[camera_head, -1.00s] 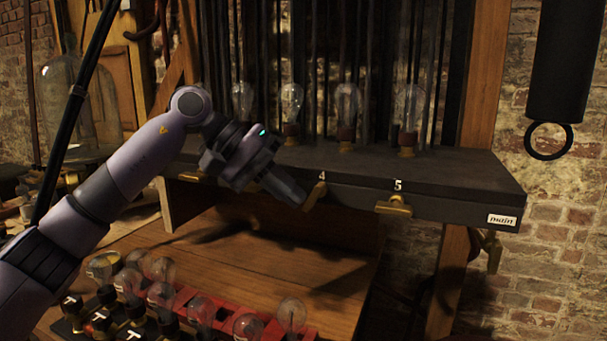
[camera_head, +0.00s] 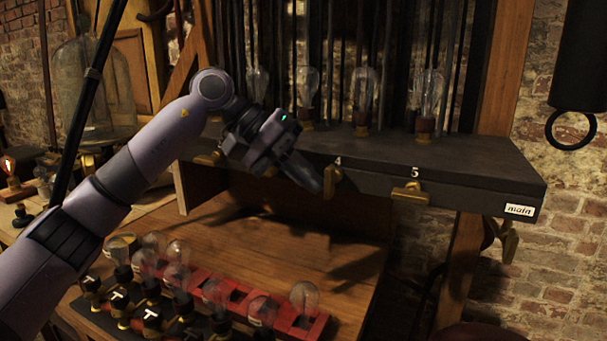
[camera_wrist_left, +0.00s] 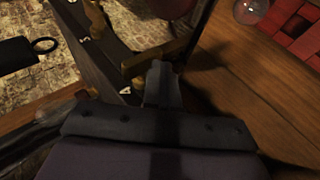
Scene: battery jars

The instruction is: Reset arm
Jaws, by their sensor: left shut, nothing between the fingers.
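My left gripper (camera_head: 318,186) comes in from the left at the front face of the dark shelf (camera_head: 450,170). Its fingers are shut and hold nothing. The fingertips are right beside the brass switch lever under number 4 (camera_head: 333,181); I cannot tell whether they touch it. In the left wrist view the closed fingers (camera_wrist_left: 162,86) point at the brass lever (camera_wrist_left: 152,60). The brass lever under number 5 (camera_head: 410,193) is to the right, clear of the gripper. My right gripper is not in view.
Clear bulbs (camera_head: 364,95) stand on the shelf. Below, a red rack (camera_head: 240,297) with several bulbs sits on the wooden table (camera_head: 290,262). A glass jar (camera_head: 92,95) and a lit bulb (camera_head: 8,166) are at the left. A dark cylinder with a ring (camera_head: 570,130) hangs at the right.

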